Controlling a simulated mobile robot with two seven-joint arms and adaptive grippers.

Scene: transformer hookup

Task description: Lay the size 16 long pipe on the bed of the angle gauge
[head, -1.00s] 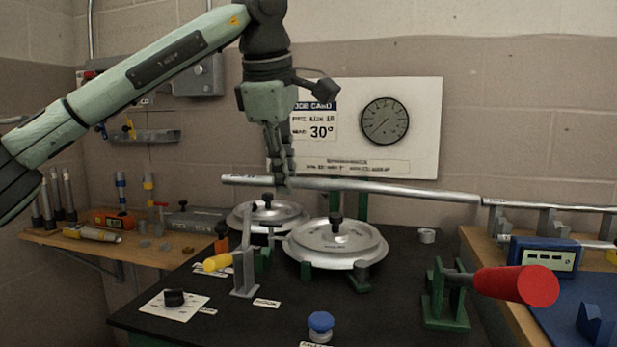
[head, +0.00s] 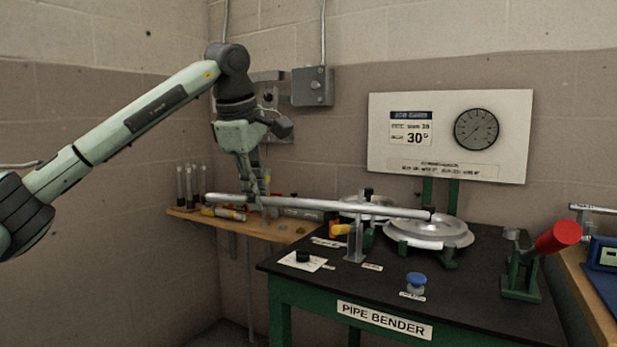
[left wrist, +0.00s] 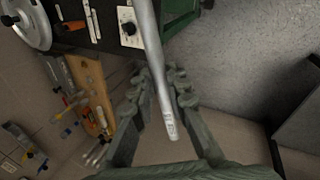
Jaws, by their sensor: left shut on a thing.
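A long silver pipe (head: 330,205) is held nearly level above the black bench and the left shelf. My left gripper (head: 260,206) is shut on it near its left end, pointing down. In the left wrist view the pipe (left wrist: 155,60) runs between the fingers (left wrist: 165,85), its near end sticking out past them. I cannot make out for sure which thing is the angle gauge. My right gripper is not in view.
The pipe bender bench (head: 470,275) carries round discs (head: 430,232), a grey upright support (head: 355,243), a blue knob (head: 416,281) and a red-handled lever (head: 557,237). A wooden shelf (head: 258,228) with tools stands left. A blue device (head: 604,254) is at the right edge.

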